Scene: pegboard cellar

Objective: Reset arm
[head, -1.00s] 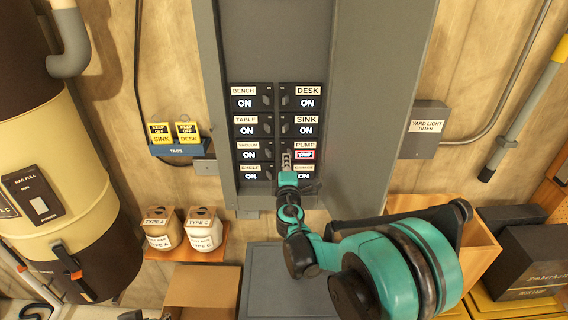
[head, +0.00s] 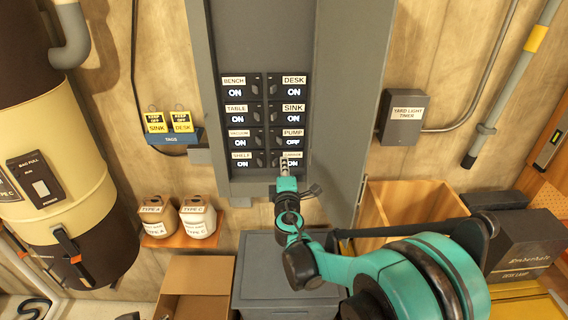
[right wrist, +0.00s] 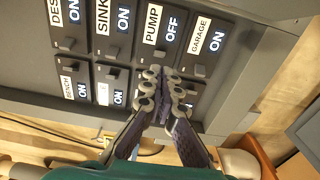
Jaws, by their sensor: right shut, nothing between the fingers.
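The grey breaker panel (head: 230,40) is open on the wall, with two columns of labelled black breakers. The PUMP breaker (head: 292,142) in the right column reads OFF; in the right wrist view the PUMP breaker (right wrist: 165,28) also reads OFF. The BENCH, DESK, TABLE, SINK, SHELF and GARAGE breakers read ON. My right gripper (head: 284,168) is shut and empty in front of the lower breakers, partly covering the GARAGE breaker (head: 294,158). In the right wrist view its fingertips (right wrist: 167,80) are together just below the PUMP switch; contact cannot be told. My left gripper is not in view.
A blue tag holder (head: 172,138) with yellow tags is left of the panel. A grey timer box (head: 403,118) is on the right.

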